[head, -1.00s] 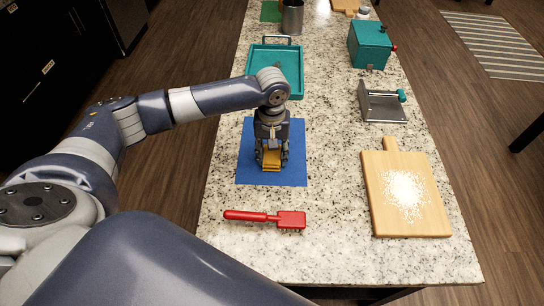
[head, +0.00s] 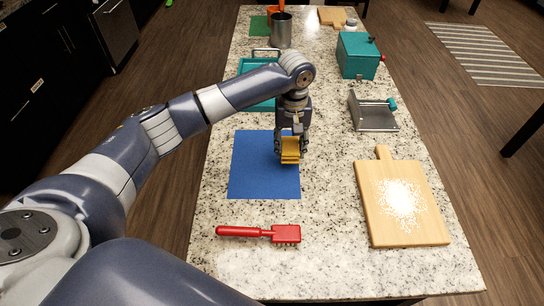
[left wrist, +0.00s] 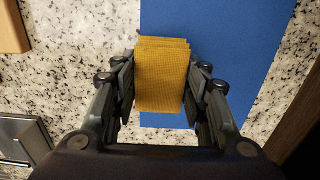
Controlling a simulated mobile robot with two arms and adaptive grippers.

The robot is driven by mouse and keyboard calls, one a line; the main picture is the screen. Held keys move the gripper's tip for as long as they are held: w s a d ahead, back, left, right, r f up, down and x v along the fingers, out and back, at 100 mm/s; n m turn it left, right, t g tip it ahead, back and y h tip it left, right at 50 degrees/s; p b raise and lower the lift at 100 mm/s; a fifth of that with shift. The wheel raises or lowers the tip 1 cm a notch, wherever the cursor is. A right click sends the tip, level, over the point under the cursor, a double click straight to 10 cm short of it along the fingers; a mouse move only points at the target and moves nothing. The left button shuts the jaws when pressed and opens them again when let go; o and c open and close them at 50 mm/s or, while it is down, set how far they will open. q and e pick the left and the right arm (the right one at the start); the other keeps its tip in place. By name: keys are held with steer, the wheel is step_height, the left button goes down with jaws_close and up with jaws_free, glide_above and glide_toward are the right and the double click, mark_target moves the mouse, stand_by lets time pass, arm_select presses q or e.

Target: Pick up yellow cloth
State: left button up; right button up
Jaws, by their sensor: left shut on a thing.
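The yellow cloth (head: 291,150) is a folded, layered stack. It is held between the fingers of my left gripper (head: 292,148), which is shut on it. In the left wrist view the cloth (left wrist: 161,75) fills the gap between the two fingers of the gripper (left wrist: 161,95). The cloth appears above the right edge of the blue mat (head: 262,180); the blue mat also shows behind it in the left wrist view (left wrist: 225,40). My right gripper is not in view.
A red brush-like tool (head: 258,234) lies in front of the mat. A wooden board (head: 375,215) with white powder is on the right. A metal press (head: 374,114), teal box (head: 358,55), teal tray (head: 245,66) and steel pot (head: 281,32) stand farther back.

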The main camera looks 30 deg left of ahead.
arm_select(q)
steer(key=w+d, duration=0.1)
steer(key=w, duration=0.1)
steer(key=w+d+b, duration=0.1)
steer(key=w+d, duration=0.1)
steer(key=w+d+r, duration=0.1)
steer(key=w, duration=0.1)
steer(key=shift+w+d, duration=0.15)
steer(key=shift+w, duration=0.1)
steer(key=shift+o, duration=1.2)
steer(key=shift+c, duration=0.6)
